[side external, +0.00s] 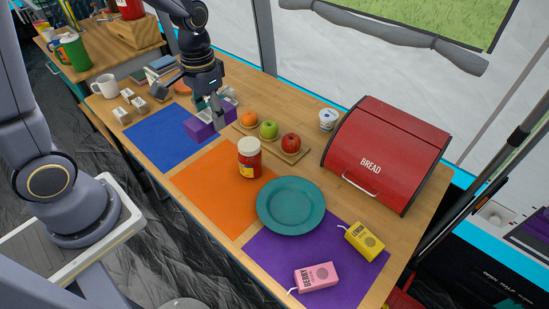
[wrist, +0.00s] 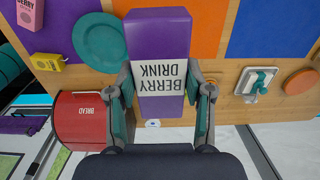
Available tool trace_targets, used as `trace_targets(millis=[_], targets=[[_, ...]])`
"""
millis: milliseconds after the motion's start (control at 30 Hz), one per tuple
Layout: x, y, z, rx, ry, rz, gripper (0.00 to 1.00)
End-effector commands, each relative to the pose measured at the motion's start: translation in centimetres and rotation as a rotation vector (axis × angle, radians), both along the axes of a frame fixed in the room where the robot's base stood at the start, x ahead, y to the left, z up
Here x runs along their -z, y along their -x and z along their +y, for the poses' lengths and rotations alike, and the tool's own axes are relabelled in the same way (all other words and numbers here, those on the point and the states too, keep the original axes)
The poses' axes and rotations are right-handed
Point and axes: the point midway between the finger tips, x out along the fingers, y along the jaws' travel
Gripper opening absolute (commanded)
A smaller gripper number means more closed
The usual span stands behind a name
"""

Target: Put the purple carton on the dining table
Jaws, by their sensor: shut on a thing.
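The purple carton (side external: 196,130), labelled BERRY DRINK, is in my gripper. In the wrist view the carton (wrist: 160,38) lies between both fingers and fills the middle of the picture. My gripper (wrist: 163,85) is shut on it, one finger on each side. In the side view my gripper (side external: 212,108) points down over the far right part of the blue mat (side external: 155,138). The carton appears raised above the wooden dining table (side external: 335,205), which looks small and distant beneath it in the wrist view.
Orange mat (side external: 205,178) bears a red jar (side external: 249,160). A board (side external: 293,156) with fruit is right of the carton. A teal plate (side external: 290,205), pink carton (side external: 316,278), yellow carton (side external: 364,239) and red bread box (side external: 386,152) stand farther right. A white mug (side external: 105,86) is left.

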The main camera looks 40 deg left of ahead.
Motion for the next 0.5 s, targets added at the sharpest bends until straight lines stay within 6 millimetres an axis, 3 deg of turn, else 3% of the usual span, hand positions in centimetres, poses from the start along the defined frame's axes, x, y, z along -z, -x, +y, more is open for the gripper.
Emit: trace_targets(millis=[33,500], targets=[[1.5,0.0,0.0,0.001,0.001,0.010,0.01],[13.2,0.1,-0.1,0.001,0.000,0.013,0.01]])
